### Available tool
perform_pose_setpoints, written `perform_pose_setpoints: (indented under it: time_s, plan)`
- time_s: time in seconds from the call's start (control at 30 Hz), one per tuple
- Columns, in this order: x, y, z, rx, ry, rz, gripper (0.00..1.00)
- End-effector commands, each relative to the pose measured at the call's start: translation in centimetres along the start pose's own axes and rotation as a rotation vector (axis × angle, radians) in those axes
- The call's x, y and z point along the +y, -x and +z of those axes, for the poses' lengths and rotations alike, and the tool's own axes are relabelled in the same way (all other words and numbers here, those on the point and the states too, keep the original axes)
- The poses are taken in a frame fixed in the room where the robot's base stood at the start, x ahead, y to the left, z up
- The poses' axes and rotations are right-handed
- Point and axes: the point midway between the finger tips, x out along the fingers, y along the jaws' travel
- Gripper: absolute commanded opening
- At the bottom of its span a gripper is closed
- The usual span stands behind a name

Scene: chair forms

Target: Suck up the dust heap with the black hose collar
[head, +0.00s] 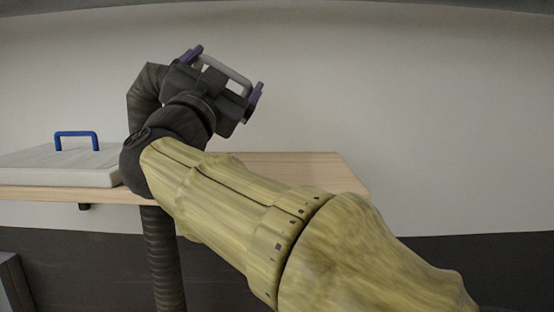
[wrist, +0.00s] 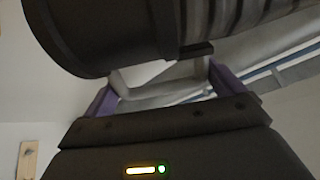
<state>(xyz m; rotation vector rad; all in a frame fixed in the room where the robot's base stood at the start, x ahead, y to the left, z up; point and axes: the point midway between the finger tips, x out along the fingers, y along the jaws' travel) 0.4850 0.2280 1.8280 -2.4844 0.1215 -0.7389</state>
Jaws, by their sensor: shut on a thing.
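The black hose collar (wrist: 95,38) is a wide dark cylinder across the top of the wrist view, with ribbed hose (wrist: 225,20) running off to the right. My gripper (head: 225,72) is raised above the wooden table, its purple fingers apart around a pale grey bar (head: 228,68). The fingers also show in the wrist view, just below the collar, and they are shut on the collar's part. The contact itself is partly hidden. In the head view, dark hose (head: 146,85) bends behind my arm. I see no dust heap in either view.
The wooden table (head: 300,172) is partly hidden by my arm. A pale slab (head: 60,165) with a blue handle (head: 76,134) lies on its left part. Ribbed hose (head: 163,260) hangs down in front of the table's edge. A plain wall stands behind; the air to the right is clear.

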Motion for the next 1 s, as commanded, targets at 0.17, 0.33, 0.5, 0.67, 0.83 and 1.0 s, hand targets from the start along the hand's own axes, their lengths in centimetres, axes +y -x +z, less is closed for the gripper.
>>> perform_pose_setpoints:
  time_s: [0.17,0.33,0.5,0.67,0.83,1.0]
  plan:
    - [-1.0,-0.9,-1.4,0.001,-0.002,0.000,0.44]
    - [-1.7,-1.6,-2.3,0.001,-0.001,0.000,0.44]
    - [-2.4,-2.2,-3.3,0.001,0.000,0.000,0.44]
    - [-3.0,-2.8,-4.2,0.001,-0.001,0.000,0.44]
    - [-3.5,-3.2,-4.7,0.001,-0.001,0.000,0.44]
    - [-3.4,-3.1,-4.6,0.001,-0.001,0.000,0.44]
